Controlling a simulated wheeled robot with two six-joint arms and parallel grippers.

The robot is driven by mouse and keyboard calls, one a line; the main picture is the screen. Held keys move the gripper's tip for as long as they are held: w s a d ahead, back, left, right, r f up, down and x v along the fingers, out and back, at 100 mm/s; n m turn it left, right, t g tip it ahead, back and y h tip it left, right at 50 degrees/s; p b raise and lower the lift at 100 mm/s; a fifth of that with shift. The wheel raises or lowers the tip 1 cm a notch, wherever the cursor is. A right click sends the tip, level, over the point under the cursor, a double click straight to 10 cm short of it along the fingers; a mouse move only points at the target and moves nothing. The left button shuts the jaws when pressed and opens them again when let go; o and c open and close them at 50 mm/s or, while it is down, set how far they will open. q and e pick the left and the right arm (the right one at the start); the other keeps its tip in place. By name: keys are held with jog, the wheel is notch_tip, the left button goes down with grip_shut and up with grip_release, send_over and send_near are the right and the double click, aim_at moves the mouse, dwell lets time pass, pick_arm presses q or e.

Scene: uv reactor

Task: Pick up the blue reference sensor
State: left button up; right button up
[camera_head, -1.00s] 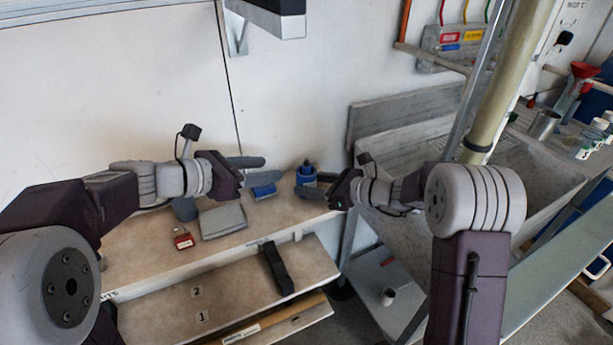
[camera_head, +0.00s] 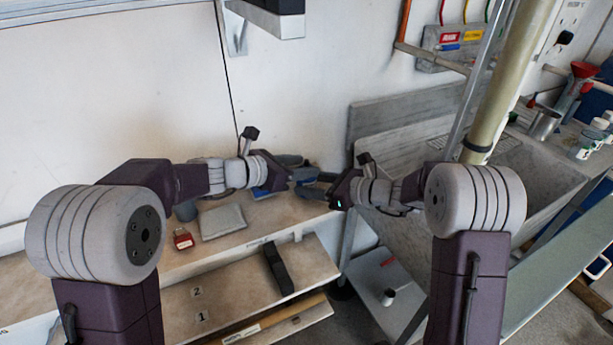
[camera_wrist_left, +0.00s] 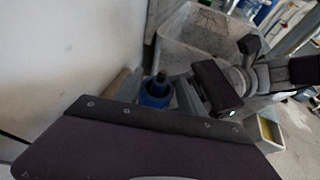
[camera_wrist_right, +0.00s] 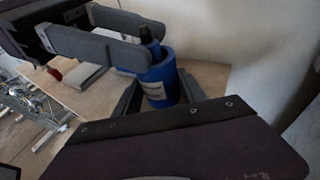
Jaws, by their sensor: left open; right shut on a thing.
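A blue cylinder (camera_wrist_right: 160,84) with a pale label stands upright in the right wrist view. A narrower piece with a black top (camera_wrist_right: 146,36) rises from its open mouth. I cannot tell which part is the reference sensor. My right gripper (camera_wrist_right: 157,95) is shut on the cylinder, a finger on each side. My left gripper (camera_head: 300,167) is open. In the right wrist view its two fingers reach in from the left around the black top; contact is unclear. The left wrist view also shows the cylinder (camera_wrist_left: 155,94) ahead. In the head view the grippers mostly hide it.
A grey flat block (camera_head: 223,221) and a red padlock-like item (camera_head: 182,239) lie on the bench. A blue box (camera_head: 262,192) is partly hidden behind my left gripper. A black bar (camera_head: 277,268) lies on the lower shelf. A sink (camera_head: 520,175) stands to the right.

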pick_arm(q)
grip_shut()
pick_arm(e)
jog(key=o, duration=1)
pick_arm(q)
notch_tip(320, 180, up, 10)
pick_arm(e)
jog(key=shift+o, duration=0.2)
jog(key=v, duration=1.2)
